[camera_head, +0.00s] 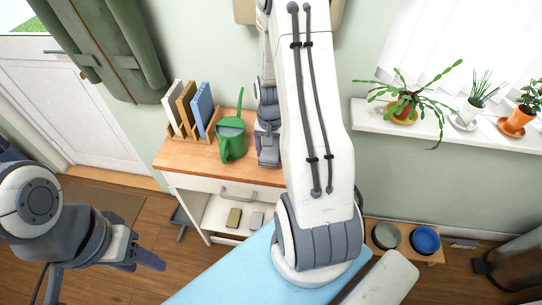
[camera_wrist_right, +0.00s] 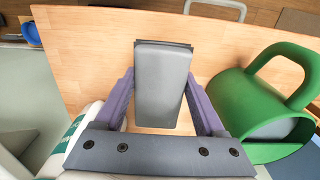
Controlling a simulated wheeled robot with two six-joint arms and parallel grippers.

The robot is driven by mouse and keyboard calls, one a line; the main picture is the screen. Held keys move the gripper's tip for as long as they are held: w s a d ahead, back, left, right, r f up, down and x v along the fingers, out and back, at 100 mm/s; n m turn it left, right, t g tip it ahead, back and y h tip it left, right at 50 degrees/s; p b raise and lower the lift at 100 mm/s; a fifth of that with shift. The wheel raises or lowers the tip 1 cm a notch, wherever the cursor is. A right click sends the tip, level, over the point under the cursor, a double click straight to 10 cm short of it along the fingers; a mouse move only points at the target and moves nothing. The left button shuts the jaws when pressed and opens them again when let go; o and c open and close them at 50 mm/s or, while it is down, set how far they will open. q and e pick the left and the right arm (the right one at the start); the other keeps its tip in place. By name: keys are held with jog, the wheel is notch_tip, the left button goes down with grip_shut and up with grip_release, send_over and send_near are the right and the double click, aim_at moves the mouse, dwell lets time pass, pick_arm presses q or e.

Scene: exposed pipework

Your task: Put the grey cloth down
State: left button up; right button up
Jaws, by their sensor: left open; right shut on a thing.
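In the right wrist view the grey cloth (camera_wrist_right: 163,85) appears as a flat, block-like folded piece between the purple fingers of my right gripper (camera_wrist_right: 162,100). The gripper is shut on it, over the wooden cabinet top (camera_wrist_right: 100,60). I cannot tell whether the cloth touches the wood. In the head view my right arm hides most of that area, and the cloth cannot be made out. My left gripper (camera_head: 105,280) is open and empty at the lower left, over the floor, away from the cabinet.
A green watering can (camera_wrist_right: 255,105) stands close right of the cloth; it also shows in the head view (camera_head: 231,138). A white bottle (camera_wrist_right: 85,130) is close on the left. A light blue surface (camera_head: 225,278) lies in front.

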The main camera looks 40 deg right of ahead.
aim_at(271, 149)
jog(key=shift+d+f, duration=0.1)
jog(key=shift+f, duration=1.35)
jog(key=shift+f, duration=0.2)
jog(key=o, duration=1.3)
jog(key=shift+r, duration=0.1)
notch_tip(271, 149, up, 12)
jog(key=shift+r+b, duration=0.15)
jog(key=shift+b, duration=0.25)
